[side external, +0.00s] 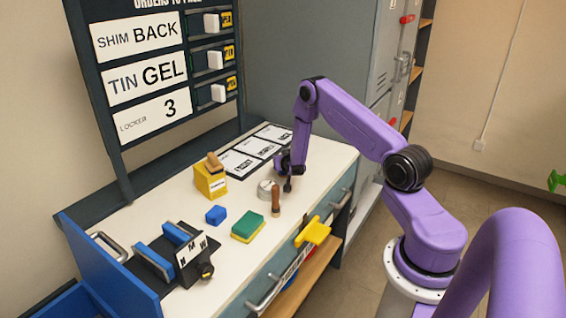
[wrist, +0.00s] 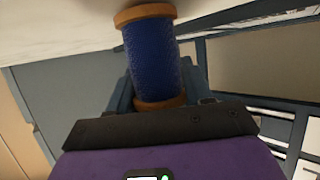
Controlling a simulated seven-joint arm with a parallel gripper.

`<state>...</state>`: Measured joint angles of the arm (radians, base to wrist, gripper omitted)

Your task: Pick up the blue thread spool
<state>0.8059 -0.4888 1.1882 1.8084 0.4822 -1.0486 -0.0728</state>
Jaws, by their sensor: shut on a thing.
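The blue thread spool (wrist: 152,58) has orange-brown wooden ends and shows large in the wrist view. It sits between the fingers of my gripper (wrist: 157,88), which are shut on it. Its far end is close to the pale worktop; I cannot tell if it touches. In the side external view my gripper (side external: 288,180) is low over the right part of the bench, close to the cards. The spool cannot be made out clearly there; the gripper is small and dark.
The white bench (side external: 185,240) holds a wooden-handled tool (side external: 276,200), a round grey item (side external: 265,189), a green-and-yellow sponge (side external: 248,228), a blue block (side external: 216,215), a yellow box (side external: 210,181) and white cards (side external: 255,147). A yellow item (side external: 313,232) is at the front edge.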

